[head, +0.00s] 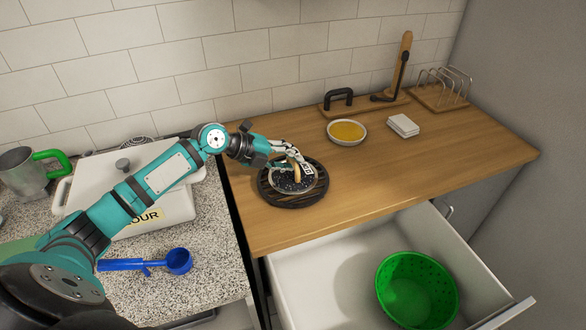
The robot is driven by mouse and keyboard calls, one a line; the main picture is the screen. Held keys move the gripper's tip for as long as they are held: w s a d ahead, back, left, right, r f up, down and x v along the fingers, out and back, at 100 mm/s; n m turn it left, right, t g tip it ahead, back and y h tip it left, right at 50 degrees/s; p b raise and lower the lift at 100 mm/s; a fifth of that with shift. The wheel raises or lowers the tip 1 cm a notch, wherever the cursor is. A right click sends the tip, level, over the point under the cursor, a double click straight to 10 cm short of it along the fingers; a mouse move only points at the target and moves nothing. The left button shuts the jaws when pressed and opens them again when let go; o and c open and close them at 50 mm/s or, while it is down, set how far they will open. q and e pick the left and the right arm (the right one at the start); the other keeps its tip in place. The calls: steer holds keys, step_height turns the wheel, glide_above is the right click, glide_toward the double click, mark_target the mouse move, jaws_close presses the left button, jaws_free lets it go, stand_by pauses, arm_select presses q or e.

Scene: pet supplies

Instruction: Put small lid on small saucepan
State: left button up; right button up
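A round dark speckled piece with a pale rim (283,188), which looks like the small lid or the top of the small pan, sits at the round black slatted trivet (296,204) on the wooden counter. A tan upright handle or knob (296,174) stands out of it. My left gripper (295,168) reaches down over it, its fingers around or beside the tan part. Whether they are closed on it is too small to tell. I cannot make out a separate saucepan. My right gripper is not in view.
A yellow-filled dish (347,132), white stacked squares (403,125) and a rack (444,87) stand farther back. An open drawer below holds a green basket (416,290). A white bin (120,165), green-handled mug (24,172) and blue scoop (178,261) are left. The counter's right side is clear.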

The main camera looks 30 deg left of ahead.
arm_select(q)
steer(key=shift+x, duration=0.75)
jaws_close()
steer(key=shift+a, duration=0.1)
